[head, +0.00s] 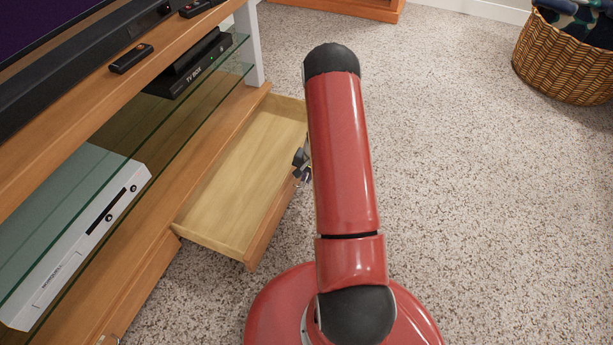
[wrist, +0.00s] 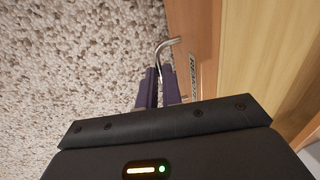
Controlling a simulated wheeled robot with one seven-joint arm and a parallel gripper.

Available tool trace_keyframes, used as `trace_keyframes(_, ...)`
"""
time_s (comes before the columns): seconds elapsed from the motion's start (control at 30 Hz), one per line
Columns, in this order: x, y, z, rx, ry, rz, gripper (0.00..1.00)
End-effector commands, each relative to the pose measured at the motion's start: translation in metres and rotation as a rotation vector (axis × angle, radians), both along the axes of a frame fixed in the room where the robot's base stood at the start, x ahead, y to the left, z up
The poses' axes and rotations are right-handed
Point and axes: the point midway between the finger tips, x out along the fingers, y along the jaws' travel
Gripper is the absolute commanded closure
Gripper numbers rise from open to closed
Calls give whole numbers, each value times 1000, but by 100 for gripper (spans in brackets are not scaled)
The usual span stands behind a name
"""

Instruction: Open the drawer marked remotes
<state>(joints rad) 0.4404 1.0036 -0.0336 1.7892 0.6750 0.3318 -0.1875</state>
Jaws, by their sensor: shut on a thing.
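The drawer (head: 245,180) at the bottom of the wooden TV stand is pulled well out, and the part of its inside that shows is empty. In the wrist view its front (wrist: 205,45) carries a small label (wrist: 193,76), seen at a steep angle and hard to read in full. A curved metal handle (wrist: 166,44) stands out from that front. My gripper (wrist: 158,88) is shut on the handle with its two dark fingers. In the head view my gripper (head: 301,163) is at the drawer's front, partly hidden by my red arm.
The stand holds a white console (head: 80,230), a TV box (head: 195,65) on a glass shelf, and a soundbar (head: 80,60) and remotes (head: 131,58) on top. A wicker basket (head: 560,65) stands at the upper right. The carpet right of my arm is clear.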

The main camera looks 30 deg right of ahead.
Motion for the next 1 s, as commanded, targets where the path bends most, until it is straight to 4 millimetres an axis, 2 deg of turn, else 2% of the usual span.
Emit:
trace_keyframes(0.03,0,0,0,1,1,0,100)
trace_keyframes(0.07,0,0,0,1,1,0,89)
trace_keyframes(0.2,0,0,0,0,0,0,71)
trace_keyframes(0.53,0,0,4,-1,-1,1,71)
trace_keyframes(0.9,-9,-7,62,-1,-2,1,71)
trace_keyframes(1.0,-10,-9,72,-1,-2,1,71)
